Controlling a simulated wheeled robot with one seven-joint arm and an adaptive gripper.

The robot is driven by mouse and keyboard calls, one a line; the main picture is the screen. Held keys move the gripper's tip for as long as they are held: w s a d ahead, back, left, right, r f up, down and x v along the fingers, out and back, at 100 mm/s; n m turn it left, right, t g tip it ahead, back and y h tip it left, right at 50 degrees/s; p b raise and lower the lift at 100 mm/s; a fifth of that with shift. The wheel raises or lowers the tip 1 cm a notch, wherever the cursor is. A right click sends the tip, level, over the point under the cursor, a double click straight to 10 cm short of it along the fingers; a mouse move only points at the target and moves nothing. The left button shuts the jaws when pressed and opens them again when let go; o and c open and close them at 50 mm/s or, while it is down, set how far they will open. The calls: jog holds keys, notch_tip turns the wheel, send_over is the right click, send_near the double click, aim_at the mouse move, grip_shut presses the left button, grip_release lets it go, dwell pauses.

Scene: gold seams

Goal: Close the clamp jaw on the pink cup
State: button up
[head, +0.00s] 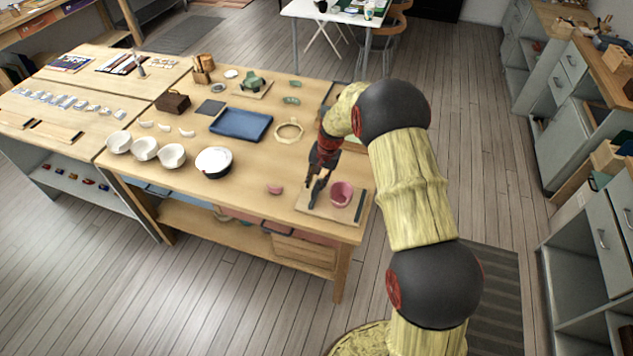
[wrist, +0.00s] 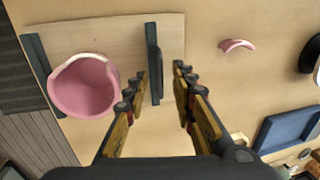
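The pink cup (head: 341,194) stands on the pale clamp board (head: 310,208) at the table's front right corner. It also shows in the wrist view (wrist: 84,86), with an uneven rim. One dark jaw (wrist: 42,75) stands at the board's left edge in the wrist view, close beside the cup. The other dark jaw (wrist: 154,63) is on the cup's other side, with a clear gap between it and the cup. My gripper (wrist: 160,72) is open, one finger on each side of this second jaw. I cannot tell whether the fingers touch it.
A pink shard (head: 274,188) lies on the table beside the board. A white bowl with a dark side (head: 214,161), several white cups (head: 145,149) and a blue tray (head: 240,124) stand farther left. The tabletop around the shard is clear.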

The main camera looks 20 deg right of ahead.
notch_tip(320, 180, up, 12)
jog(key=s+d, duration=0.1)
jog(key=d, duration=0.1)
jog(key=shift+s+f, duration=0.15)
jog(key=shift+s, duration=0.05)
dwell(0.3)
jog(key=shift+c, duration=0.4)
